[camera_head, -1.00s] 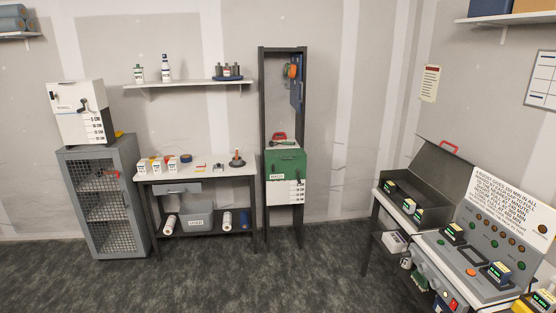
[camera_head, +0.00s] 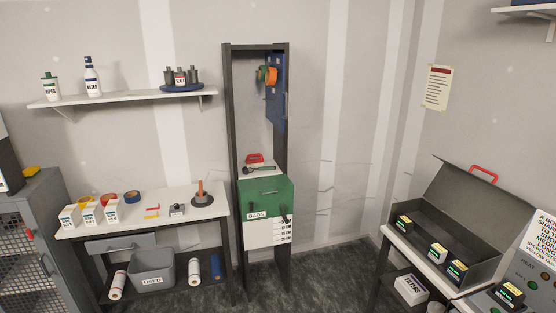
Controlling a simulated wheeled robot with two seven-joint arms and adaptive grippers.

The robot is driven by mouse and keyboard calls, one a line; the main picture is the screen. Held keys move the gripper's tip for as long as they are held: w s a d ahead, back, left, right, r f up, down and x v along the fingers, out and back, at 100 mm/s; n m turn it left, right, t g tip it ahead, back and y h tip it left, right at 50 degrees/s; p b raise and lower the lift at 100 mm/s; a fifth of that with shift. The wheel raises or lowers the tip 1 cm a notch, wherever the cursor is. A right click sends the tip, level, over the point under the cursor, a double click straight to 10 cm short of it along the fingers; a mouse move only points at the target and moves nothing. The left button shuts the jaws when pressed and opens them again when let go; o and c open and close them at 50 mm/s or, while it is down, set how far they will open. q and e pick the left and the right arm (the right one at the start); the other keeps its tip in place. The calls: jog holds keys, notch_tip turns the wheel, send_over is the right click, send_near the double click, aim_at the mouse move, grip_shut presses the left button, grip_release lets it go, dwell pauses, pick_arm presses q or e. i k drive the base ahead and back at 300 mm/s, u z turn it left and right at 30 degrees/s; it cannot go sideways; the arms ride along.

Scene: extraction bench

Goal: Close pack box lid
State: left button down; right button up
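The pack box is a dark grey case (camera_head: 470,254) on the bench at the right. Its lid (camera_head: 462,192) stands open, tilted up and back against the wall side, with a red handle (camera_head: 484,173) at its top edge. Several small dark packs with green displays (camera_head: 438,250) sit in or along the front of the box; I cannot tell exactly which are inside. Neither of my grippers shows in the view.
A panel with a printed sign (camera_head: 541,245) stands right of the box. A box marked filters (camera_head: 411,289) sits below the bench. A tall frame with a green cabinet (camera_head: 266,197) stands mid-view, a white table (camera_head: 140,222) left of it. Dark floor between frame and bench is clear.

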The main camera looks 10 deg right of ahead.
aim_at(499, 217)
jog(key=z, duration=0.3)
jog(key=i, duration=1.95)
jog(key=z, duration=1.15)
jog(key=i, duration=1.25)
jog(key=z, duration=1)
